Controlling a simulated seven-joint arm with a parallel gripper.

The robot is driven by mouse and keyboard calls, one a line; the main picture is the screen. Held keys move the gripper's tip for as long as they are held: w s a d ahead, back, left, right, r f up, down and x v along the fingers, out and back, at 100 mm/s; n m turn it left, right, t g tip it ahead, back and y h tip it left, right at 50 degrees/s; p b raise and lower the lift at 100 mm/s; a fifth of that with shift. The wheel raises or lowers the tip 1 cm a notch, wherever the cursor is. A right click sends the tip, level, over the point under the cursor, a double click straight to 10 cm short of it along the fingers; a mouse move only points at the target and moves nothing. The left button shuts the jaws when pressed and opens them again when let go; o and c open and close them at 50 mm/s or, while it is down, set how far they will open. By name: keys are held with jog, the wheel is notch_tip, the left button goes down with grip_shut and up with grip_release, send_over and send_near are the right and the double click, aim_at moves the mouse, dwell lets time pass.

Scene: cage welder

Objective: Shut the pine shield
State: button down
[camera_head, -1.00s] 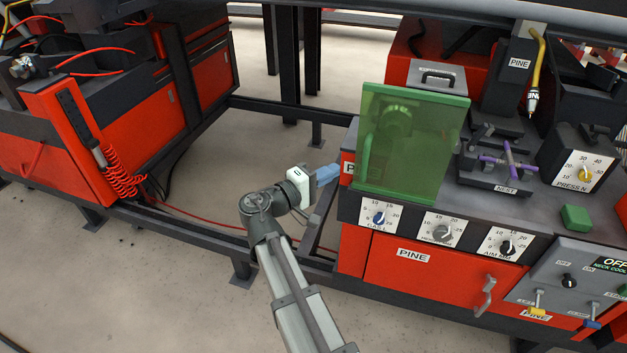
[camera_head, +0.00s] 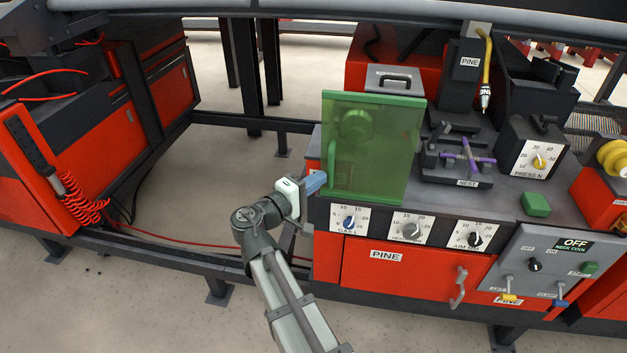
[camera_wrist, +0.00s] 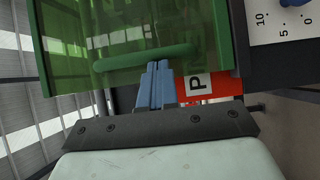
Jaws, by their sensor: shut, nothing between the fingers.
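The pine shield (camera_head: 386,150) is a see-through green panel in a green frame. It stands upright at the left end of the pine bench, left of the nest (camera_head: 458,163). In the wrist view the shield (camera_wrist: 70,45) fills the upper left, with a green bar handle (camera_wrist: 130,60) across its lower part. My gripper (camera_head: 320,181) is at the shield's lower left edge. In the wrist view its blue fingers (camera_wrist: 157,72) are shut and empty, with their tips at the handle. I cannot tell whether they touch it.
A row of dials (camera_head: 409,226) is on the bench front below the shield. A red door with a handle (camera_head: 458,287) is under them. A yellow-hosed torch (camera_head: 486,75) hangs above the nest. Open floor (camera_head: 190,165) lies left of the bench.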

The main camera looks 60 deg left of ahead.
jog(key=w+d, duration=2.1)
jog(key=shift+w+d, duration=0.3)
jog(key=shift+w, duration=0.05)
jog(key=shift+r, duration=0.1)
notch_tip(320, 180, up, 10)
